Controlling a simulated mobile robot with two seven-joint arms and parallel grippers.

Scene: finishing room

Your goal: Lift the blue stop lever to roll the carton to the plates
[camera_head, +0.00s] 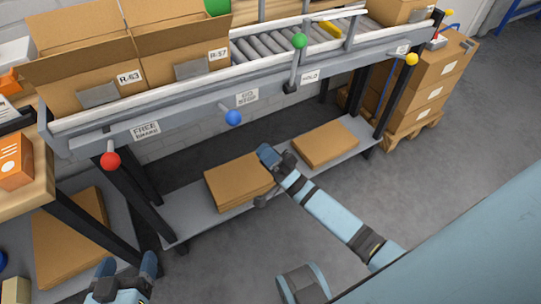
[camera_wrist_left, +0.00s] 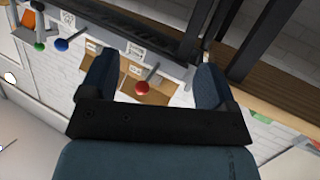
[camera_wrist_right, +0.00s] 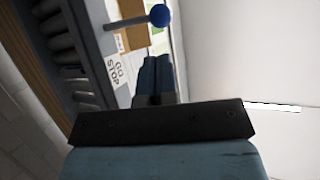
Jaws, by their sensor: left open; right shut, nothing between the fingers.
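The blue stop lever (camera_head: 233,117) sticks out from the conveyor's front rail beside a GO STOP label (camera_head: 247,96). It also shows in the right wrist view (camera_wrist_right: 159,15), above and beyond the fingers, and in the left wrist view (camera_wrist_left: 62,45). Two open cartons, R-63 (camera_head: 112,85) and R-57 (camera_head: 195,65), stand on the conveyor at the left. My right gripper (camera_head: 266,154) is shut and empty, below and right of the blue knob, apart from it. My left gripper (camera_head: 128,264) is open and empty at the lower left. I cannot make out the plates.
A red knob (camera_head: 110,160) by a FREE BRAKE label, a green knob (camera_head: 300,41) by HOLD and a yellow knob (camera_head: 411,59) also line the conveyor. Flat cardboard stacks (camera_head: 238,182) lie on the shelf below. Stacked boxes (camera_head: 425,90) stand at right.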

